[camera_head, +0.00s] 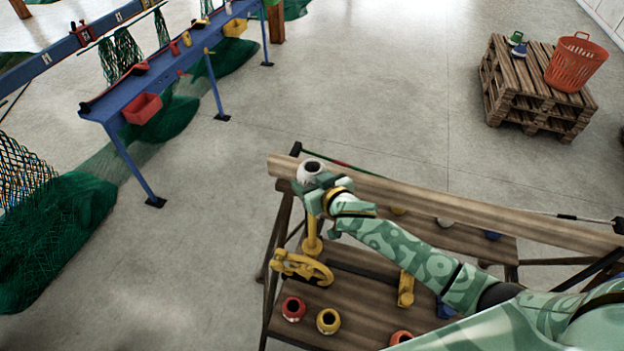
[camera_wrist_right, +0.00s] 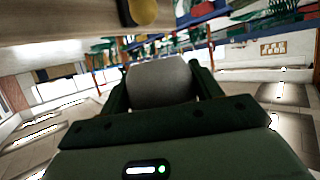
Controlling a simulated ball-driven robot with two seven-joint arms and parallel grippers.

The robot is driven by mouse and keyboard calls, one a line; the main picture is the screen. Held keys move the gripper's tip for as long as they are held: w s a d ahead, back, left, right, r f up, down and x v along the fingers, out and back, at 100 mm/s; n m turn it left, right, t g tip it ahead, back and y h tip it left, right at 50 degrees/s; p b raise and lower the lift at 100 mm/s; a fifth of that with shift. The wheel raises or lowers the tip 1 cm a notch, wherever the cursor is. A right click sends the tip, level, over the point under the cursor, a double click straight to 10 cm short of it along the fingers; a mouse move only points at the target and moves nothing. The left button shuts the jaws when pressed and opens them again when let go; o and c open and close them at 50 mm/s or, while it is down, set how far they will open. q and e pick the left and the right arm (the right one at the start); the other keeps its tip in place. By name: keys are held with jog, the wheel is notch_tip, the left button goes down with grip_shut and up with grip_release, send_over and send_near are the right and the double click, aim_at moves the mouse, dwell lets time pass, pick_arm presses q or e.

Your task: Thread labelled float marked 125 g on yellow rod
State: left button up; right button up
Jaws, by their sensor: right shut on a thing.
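My right gripper (camera_head: 312,178) is shut on a pale grey-white float (camera_head: 308,172) with a dark hole in its top. It holds the float up by the left end of the wooden beam. In the right wrist view the float (camera_wrist_right: 160,82) sits between the fingers; no mark on it is readable. A yellow upright piece (camera_head: 312,232), possibly the yellow rod, stands below the gripper, partly hidden by it. In the right wrist view a rounded yellow end (camera_wrist_right: 143,11) shows beside wood, apart from the float. My left gripper is not in view.
A wooden beam (camera_head: 460,205) crosses above the bench (camera_head: 350,292). A pallet stack (camera_head: 525,85) bears an orange basket (camera_head: 575,64).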

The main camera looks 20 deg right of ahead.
notch_tip(320, 180, down, 2)
jog(key=shift+f+b, duration=0.2)
jog(key=shift+b, duration=0.85)
jog(key=shift+f+b, duration=2.2)
jog(key=shift+f, duration=0.8)
jog(key=o, duration=1.1)
jog(key=v, duration=1.6)
jog(key=shift+s+p, duration=0.25)
jog(key=shift+p, duration=0.15)
